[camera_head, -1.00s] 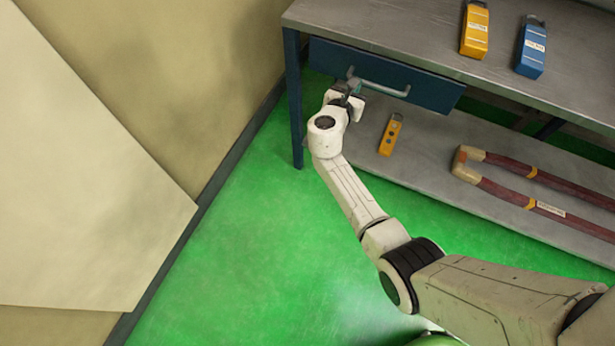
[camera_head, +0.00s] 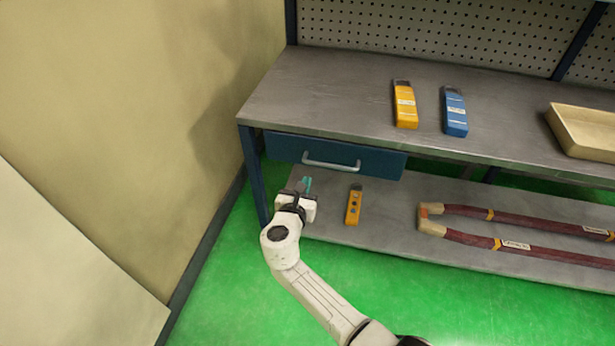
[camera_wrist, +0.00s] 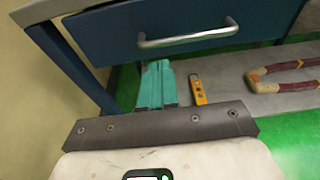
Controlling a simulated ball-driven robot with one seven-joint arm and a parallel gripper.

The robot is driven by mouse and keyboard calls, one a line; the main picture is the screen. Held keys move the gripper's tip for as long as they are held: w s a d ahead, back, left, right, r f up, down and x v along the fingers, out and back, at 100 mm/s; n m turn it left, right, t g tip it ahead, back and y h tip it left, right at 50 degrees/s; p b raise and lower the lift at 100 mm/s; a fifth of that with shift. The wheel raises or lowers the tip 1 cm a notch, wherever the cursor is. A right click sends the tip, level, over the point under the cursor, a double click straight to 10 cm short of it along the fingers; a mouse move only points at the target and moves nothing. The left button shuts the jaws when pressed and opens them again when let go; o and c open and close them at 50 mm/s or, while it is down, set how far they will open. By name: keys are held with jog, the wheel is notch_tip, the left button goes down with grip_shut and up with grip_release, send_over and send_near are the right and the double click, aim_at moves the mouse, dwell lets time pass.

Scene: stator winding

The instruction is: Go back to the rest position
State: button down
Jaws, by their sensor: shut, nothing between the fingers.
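My gripper (camera_head: 306,185) is shut and empty, in front of the workbench and a little below the drawer handle. Its teal fingers (camera_wrist: 156,84) are together in the wrist view. The blue drawer (camera_head: 385,162) is closed under the bench top, and its grey handle (camera_head: 331,165) is apart from my fingers. The handle also shows above them in the wrist view (camera_wrist: 188,38).
The bench top (camera_head: 320,95) holds a yellow device (camera_head: 405,104), a blue device (camera_head: 455,111) and a beige tray (camera_head: 585,133). A yellow device (camera_head: 353,205) and a red-handled tool (camera_head: 520,219) lie on the lower shelf (camera_head: 385,232). A wall (camera_head: 130,120) stands left; green floor (camera_head: 225,290) is clear.

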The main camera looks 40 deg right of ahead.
jog(key=v, duration=0.6)
jog(key=shift+s+a, duration=0.1)
jog(key=shift+a, duration=0.05)
jog(key=s+d+f+m+g+y, duration=0.2)
jog(key=s+f+m+g+y, duration=0.1)
jog(key=s+m, duration=0.55)
jog(key=s+d+f+m+g+y, duration=0.2)
jog(key=s+d+f+m+g, duration=0.1)
jog(key=s+m, duration=0.6)
jog(key=s+a+m+g+y, duration=0.1)
jog(key=s+a+m+y, duration=0.2)
jog(key=s, duration=0.3)
jog(key=s+a+r+m+g+y, duration=0.1)
jog(key=s+a+m+y, duration=0.3)
jog(key=s, duration=0.3)
jog(key=shift+s+a+m+y, duration=0.15)
jog(key=shift+a+m+y, duration=0.25)
jog(key=shift+a, duration=0.35)
jog(key=shift+r, duration=0.15)
